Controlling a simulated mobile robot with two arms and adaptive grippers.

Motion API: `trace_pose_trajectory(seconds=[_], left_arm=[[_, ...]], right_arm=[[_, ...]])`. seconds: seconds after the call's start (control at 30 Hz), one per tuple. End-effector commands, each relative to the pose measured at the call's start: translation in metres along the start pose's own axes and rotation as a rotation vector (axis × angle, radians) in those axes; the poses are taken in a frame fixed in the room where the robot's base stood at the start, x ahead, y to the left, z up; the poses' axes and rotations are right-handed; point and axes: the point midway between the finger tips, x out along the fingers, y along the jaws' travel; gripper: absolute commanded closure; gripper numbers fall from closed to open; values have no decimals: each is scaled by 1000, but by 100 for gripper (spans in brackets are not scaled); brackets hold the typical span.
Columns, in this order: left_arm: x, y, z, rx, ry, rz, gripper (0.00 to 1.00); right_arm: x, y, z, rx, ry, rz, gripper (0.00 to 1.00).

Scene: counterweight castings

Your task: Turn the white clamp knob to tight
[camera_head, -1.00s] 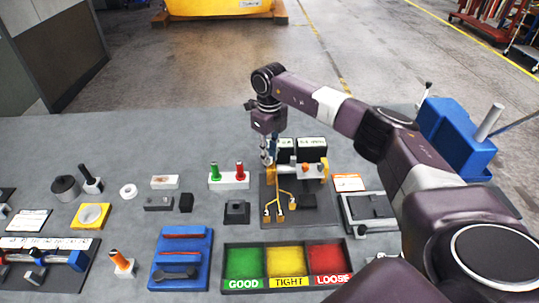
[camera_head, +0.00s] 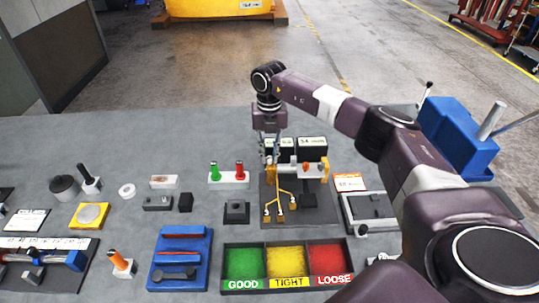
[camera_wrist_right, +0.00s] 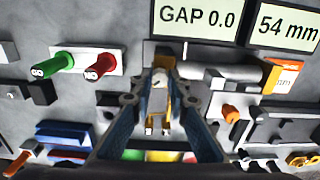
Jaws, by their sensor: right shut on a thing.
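My right gripper (camera_head: 271,158) reaches down from above onto the left end of a yellow clamp fixture (camera_head: 313,172) on a dark plate (camera_head: 327,214). In the right wrist view its two blue-lined fingers (camera_wrist_right: 160,95) are shut on the small white clamp knob (camera_wrist_right: 159,77), which shows between the tips. In the head view the fingers mostly cover the knob. Two displays stand behind the fixture; in the wrist view one reads GAP 0.0 (camera_wrist_right: 197,15) and the other 54 mm (camera_wrist_right: 287,26). My left gripper is not in view.
Green (camera_head: 214,170) and red (camera_head: 239,169) pegs stand in a white block left of the fixture. A three-colour tray (camera_head: 287,243) marked GOOD, TIGHT, LOOSE lies in front. A blue tool tray (camera_head: 154,270) lies front left, and a framed plate (camera_head: 345,212) lies to the right.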

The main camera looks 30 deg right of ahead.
Motion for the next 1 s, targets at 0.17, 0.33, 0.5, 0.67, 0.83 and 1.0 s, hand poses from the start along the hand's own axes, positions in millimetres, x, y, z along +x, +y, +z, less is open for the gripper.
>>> trace_pose_trajectory(seconds=[0.17,0.33,0.5,0.67,0.83,1.0], left_arm=[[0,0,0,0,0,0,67],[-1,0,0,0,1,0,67],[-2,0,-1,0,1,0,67],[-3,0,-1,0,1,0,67],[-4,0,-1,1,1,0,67],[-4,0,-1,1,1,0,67]], right_arm=[[-2,0,1,167,-2,1,100],[-2,0,1,328,-3,2,100],[-2,0,1,481,-3,2,100],[-2,1,1,606,-3,2,100],[-2,1,2,707,-3,2,100],[-2,1,2,775,-4,3,100]])
